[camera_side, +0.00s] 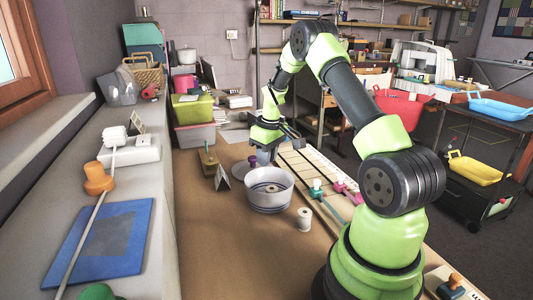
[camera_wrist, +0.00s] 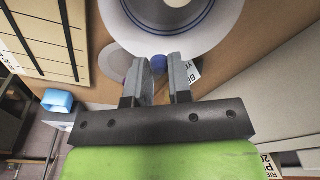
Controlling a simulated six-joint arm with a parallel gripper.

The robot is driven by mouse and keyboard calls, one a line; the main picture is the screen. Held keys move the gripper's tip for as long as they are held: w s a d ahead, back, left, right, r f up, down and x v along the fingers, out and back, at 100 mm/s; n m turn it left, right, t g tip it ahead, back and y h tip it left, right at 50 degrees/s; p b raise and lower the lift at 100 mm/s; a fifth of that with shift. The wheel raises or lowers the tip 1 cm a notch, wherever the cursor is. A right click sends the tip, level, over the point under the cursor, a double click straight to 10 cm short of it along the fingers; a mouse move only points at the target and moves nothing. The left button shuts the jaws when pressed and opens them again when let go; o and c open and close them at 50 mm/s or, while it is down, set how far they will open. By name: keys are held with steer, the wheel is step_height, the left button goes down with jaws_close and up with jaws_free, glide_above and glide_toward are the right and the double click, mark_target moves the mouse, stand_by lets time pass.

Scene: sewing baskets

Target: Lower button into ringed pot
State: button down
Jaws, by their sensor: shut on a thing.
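The ringed pot (camera_side: 269,202) is a white, wide-mouthed pot with blue bands, standing on the brown table. It also shows at the top of the wrist view (camera_wrist: 213,32), cut off by the frame edge. My gripper (camera_side: 267,154) points down just behind the pot's far rim in the side view. The fingers hide part of the button. The button cannot be made out in the side view.
A white spool (camera_side: 304,219) stands right of the pot. A small pale object (camera_wrist: 177,2) shows inside the pot. A round grey disc (camera_wrist: 116,62) lies beside it. A folded card (camera_side: 222,179) stands left, and a slatted board (camera_side: 311,178) lies right.

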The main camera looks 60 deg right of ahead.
glide_above(267, 184)
steer(key=s+a, duration=0.1)
steer(key=a, duration=0.2)
steer(key=shift+d+f, duration=0.15)
steer(key=shift+f, duration=2.35)
steer(key=shift+f, duration=2.15)
steer(key=c, duration=1)
jaws_free()
steer(key=shift+o, duration=0.2)
steer(key=shift+r, duration=0.1)
